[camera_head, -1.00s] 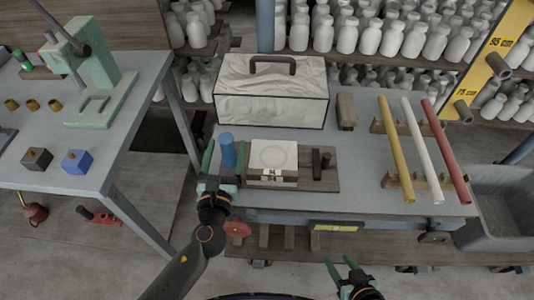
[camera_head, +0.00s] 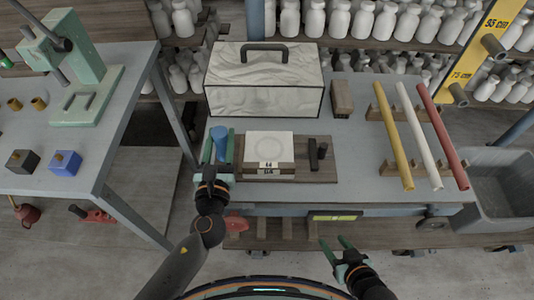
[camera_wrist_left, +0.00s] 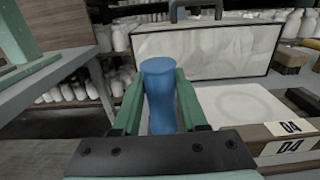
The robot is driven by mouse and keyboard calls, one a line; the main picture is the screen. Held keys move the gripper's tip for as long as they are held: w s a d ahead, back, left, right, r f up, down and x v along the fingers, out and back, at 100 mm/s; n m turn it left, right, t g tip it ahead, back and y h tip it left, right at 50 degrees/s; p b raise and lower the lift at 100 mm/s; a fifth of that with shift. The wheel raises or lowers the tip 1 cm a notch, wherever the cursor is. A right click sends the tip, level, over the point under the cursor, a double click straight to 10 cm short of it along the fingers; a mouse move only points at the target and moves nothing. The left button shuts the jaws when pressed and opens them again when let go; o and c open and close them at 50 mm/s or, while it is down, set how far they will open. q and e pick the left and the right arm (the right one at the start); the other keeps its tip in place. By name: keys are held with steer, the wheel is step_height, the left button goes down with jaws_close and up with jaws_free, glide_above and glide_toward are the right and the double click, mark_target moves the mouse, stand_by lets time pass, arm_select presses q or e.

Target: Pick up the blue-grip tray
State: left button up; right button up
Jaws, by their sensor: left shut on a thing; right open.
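The tray (camera_head: 324,177) is a brown wooden board on the grey workbench, with a blue upright grip (camera_head: 219,144) at its left end. The blue grip stands between the green fingers of my left gripper (camera_head: 217,146), which is shut on it. In the left wrist view the blue grip (camera_wrist_left: 160,93) is upright between both fingers. A pale square block (camera_head: 270,147) with a round mark and a label "04" sits on the tray. My right gripper (camera_head: 337,246) is open and empty in front of the bench.
A pale marbled box (camera_head: 264,98) with a dark handle stands behind the tray. A brown block (camera_head: 341,98) is beside it. Yellow, white and red rods (camera_head: 418,135) lie on wooden rests at the right. A grey side table (camera_head: 100,165) stands left, with a gap between.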

arm_select(q)
jaws_close()
stand_by(0.7)
steer(key=shift+r, duration=0.15)
